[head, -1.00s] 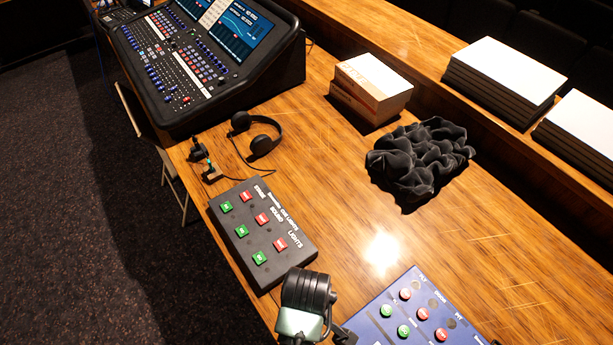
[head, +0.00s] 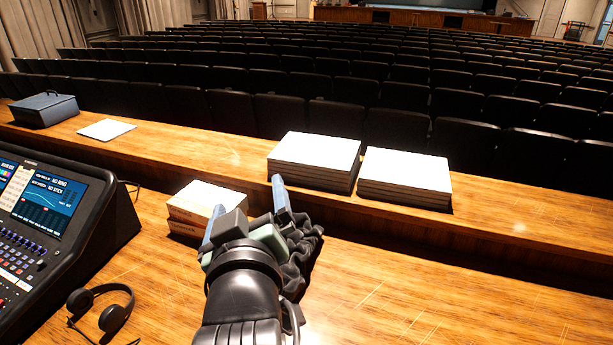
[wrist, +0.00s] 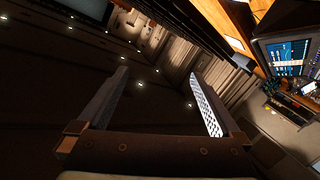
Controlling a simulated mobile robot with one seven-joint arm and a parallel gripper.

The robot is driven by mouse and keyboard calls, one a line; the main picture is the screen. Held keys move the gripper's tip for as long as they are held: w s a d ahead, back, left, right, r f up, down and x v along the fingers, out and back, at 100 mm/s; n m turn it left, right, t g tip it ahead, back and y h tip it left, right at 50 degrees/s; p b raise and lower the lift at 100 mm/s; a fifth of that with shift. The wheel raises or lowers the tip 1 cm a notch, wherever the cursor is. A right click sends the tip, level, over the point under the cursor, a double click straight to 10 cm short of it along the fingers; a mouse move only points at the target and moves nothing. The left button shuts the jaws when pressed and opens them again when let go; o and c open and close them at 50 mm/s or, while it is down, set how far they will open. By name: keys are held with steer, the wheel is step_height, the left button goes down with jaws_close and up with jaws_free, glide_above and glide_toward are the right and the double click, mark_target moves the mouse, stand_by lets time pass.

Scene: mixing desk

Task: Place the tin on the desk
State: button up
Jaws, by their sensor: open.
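My gripper (head: 248,198) is raised above the desk (head: 400,295) in the head view, open and with nothing between its fingers. Its two fingers also show in the wrist view (wrist: 160,95), apart and empty, facing dark seating and the ceiling. I cannot make out a thing that is surely the tin. A dark grey lidded box with a handle (head: 44,109) sits on the raised ledge at the far left of the head view; it may be the tin. My gripper is well to the right of it.
On the desk are a mixing console (head: 60,230), headphones (head: 103,306), a small stacked box (head: 207,203) and crumpled black cloth (head: 302,255), partly hidden behind my gripper. The ledge bears a paper sheet (head: 107,129) and two white-topped stacks (head: 316,158) (head: 405,176). The desk's right side is clear.

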steer(key=s+d+r+m+t+h, duration=0.1)
steer(key=s+d+r+m+t, duration=0.1)
steer(key=r, duration=0.8)
steer(key=s+d+r+m+t, duration=0.2)
steer(key=s+d+r+t, duration=0.1)
steer(key=s+r+t, duration=0.2)
steer(key=s+d+r+m+t+h, duration=0.1)
steer(key=s+r+t, duration=0.3)
steer(key=r, duration=1)
steer(key=s+d+m, duration=0.1)
steer(key=s, duration=0.1)
steer(key=shift+s+d+r+m+h, duration=0.3)
steer(key=shift+d+r, duration=0.05)
steer(key=shift+d, duration=0.05)
